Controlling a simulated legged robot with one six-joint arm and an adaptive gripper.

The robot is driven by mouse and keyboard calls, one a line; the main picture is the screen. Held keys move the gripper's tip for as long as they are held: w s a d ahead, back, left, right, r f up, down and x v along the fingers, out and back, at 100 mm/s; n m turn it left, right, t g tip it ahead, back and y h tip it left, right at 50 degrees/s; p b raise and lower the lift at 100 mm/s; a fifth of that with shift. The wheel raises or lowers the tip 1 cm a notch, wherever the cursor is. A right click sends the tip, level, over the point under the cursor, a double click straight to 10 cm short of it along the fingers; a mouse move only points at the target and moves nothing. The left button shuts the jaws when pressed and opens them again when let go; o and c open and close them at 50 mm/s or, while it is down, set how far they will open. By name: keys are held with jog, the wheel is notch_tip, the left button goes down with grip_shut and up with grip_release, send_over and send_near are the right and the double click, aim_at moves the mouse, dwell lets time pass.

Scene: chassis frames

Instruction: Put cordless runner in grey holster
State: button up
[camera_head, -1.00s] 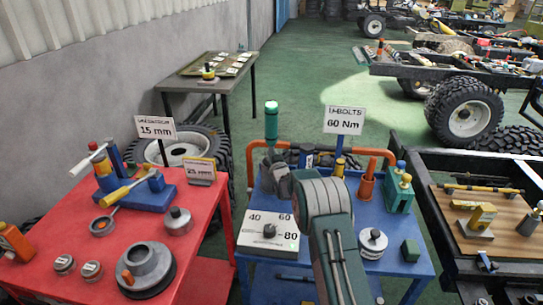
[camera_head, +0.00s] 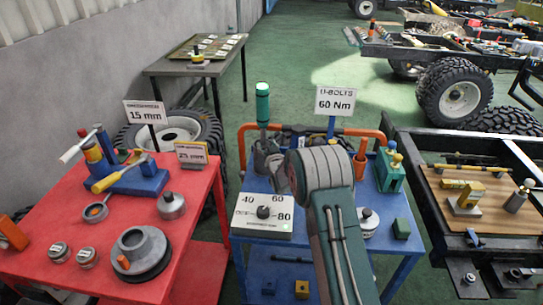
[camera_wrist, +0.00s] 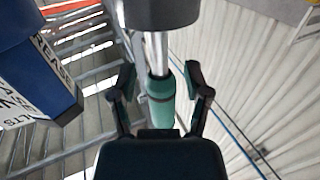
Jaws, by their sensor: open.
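The cordless runner appears to be the upright green cylinder (camera_head: 262,104) with a bright green top, at the back left of the blue cart. Its lower part is hidden by dark grey shapes. In the wrist view, a green body (camera_wrist: 160,100) with a silver shaft and a dark round end runs between the two fingers of my gripper (camera_wrist: 158,82). The fingers are open, one on each side, with gaps visible. In the head view my arm covers the middle of the cart. I cannot make out the grey holster clearly; it may be hidden there.
A red table (camera_head: 105,200) with tools stands left. A black chassis frame (camera_head: 425,150) stands right.

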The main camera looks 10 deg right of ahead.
jog(key=s+r+g+h, duration=0.1)
jog(key=s+r+g, duration=0.2)
jog(key=s+r, duration=0.7)
jog(key=s+r+g, duration=0.3)
jog(key=s+r, duration=0.4)
jog(key=s, duration=0.7)
jog(key=s+g, duration=0.6)
jog(key=s, duration=2.3)
jog(key=shift+s+a+f+m, duration=0.15)
jog(key=shift+a+f+m, duration=0.15)
jog(key=shift+f+m, duration=0.1)
jog(key=shift+o, duration=0.3)
jog(key=shift+r, duration=0.1)
